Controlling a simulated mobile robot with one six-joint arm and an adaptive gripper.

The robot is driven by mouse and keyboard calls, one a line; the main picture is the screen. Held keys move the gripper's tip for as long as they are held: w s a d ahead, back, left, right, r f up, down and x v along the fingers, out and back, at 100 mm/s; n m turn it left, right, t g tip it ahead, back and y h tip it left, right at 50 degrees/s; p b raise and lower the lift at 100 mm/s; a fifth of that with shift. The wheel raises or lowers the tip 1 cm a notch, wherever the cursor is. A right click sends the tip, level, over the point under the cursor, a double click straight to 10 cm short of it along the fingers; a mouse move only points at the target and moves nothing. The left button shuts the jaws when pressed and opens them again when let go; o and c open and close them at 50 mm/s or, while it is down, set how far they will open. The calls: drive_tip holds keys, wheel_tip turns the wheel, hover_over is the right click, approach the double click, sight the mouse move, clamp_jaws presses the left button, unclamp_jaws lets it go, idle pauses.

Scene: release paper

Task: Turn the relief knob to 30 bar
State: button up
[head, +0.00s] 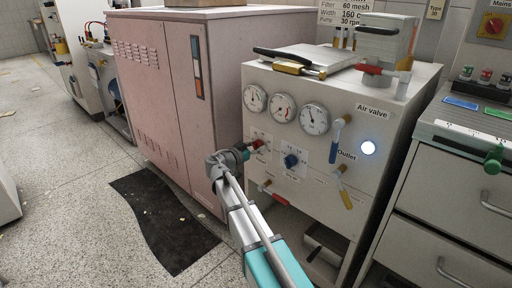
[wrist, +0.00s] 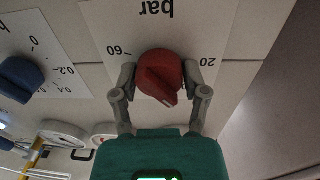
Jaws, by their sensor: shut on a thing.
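The red knob (wrist: 160,75) fills the middle of the wrist view, on a white scale plate (wrist: 150,22) that reads "bar" upside down, with 60 at left and 20 at right. Its narrow end points down and slightly right in that view; the scale mark there is hidden. I take it for the relief knob. My gripper (head: 246,149) has one finger on each side of the knob, shut on it.
A blue knob (head: 291,160) sits right of the red one, also in the wrist view (wrist: 20,79). Several gauges (head: 284,107) are above. Valve handles (head: 334,150) stick out at right. A pink cabinet (head: 155,100) stands close on the left.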

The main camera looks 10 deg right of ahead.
drive_tip(key=shift+d, duration=0.1)
drive_tip(key=o, duration=1.1)
drive_tip(key=shift+s+a, duration=0.1)
drive_tip(key=shift+a, duration=0.1)
drive_tip(key=shift+v, duration=5.85)
